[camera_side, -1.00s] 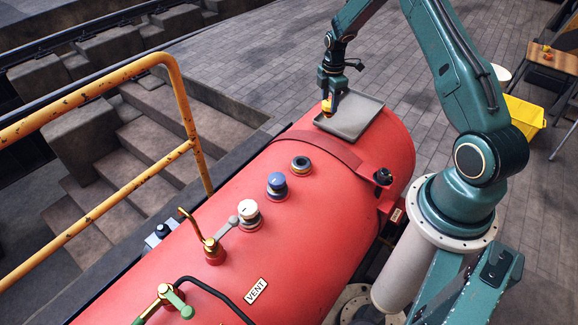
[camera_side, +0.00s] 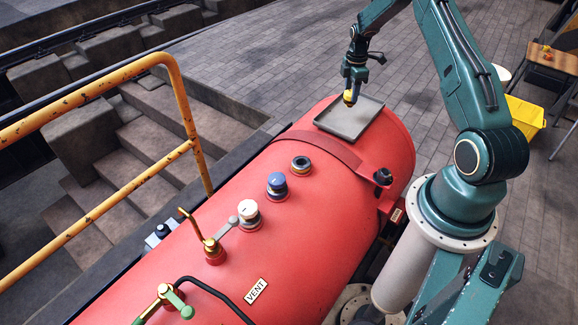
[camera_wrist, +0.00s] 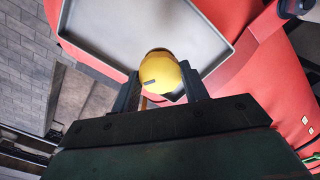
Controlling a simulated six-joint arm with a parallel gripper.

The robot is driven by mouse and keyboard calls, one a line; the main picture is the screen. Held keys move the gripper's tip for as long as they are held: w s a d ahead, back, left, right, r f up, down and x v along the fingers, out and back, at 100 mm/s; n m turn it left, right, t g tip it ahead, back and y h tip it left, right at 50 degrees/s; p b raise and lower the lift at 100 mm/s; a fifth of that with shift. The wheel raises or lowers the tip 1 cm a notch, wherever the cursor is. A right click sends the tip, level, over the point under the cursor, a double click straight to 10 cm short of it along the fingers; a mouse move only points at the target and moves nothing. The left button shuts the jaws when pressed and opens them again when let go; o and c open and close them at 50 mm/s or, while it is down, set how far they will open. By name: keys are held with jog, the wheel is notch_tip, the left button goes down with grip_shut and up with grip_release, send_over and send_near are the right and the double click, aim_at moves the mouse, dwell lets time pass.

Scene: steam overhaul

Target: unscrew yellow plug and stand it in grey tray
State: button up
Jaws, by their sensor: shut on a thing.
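The yellow plug (camera_side: 349,97) is between the fingers of my gripper (camera_side: 352,88), which is shut on it. In the wrist view the plug (camera_wrist: 163,75) shows its rounded yellow top with a dark mark, between the two fingers (camera_wrist: 162,88). The grey tray (camera_side: 349,121) lies on top of the far end of the red boiler. In the side view the plug appears over the tray's back part, above its floor; the exact height is hard to tell. An open, dark-centred ring socket (camera_side: 301,164) sits on the boiler.
On the red boiler (camera_side: 330,230) stand a blue plug (camera_side: 277,184), a white plug (camera_side: 249,213) and a brass bent pipe (camera_side: 210,248). A dark knob (camera_side: 383,176) is at the right side. A yellow railing (camera_side: 110,95) runs at left.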

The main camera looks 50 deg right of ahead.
aim_at(350, 103)
jog(key=shift+f, duration=2.25)
jog(key=shift+f, duration=0.35)
jog(key=o, duration=1.3)
jog(key=shift+c, duration=1)
jog(key=shift+r, duration=3.5)
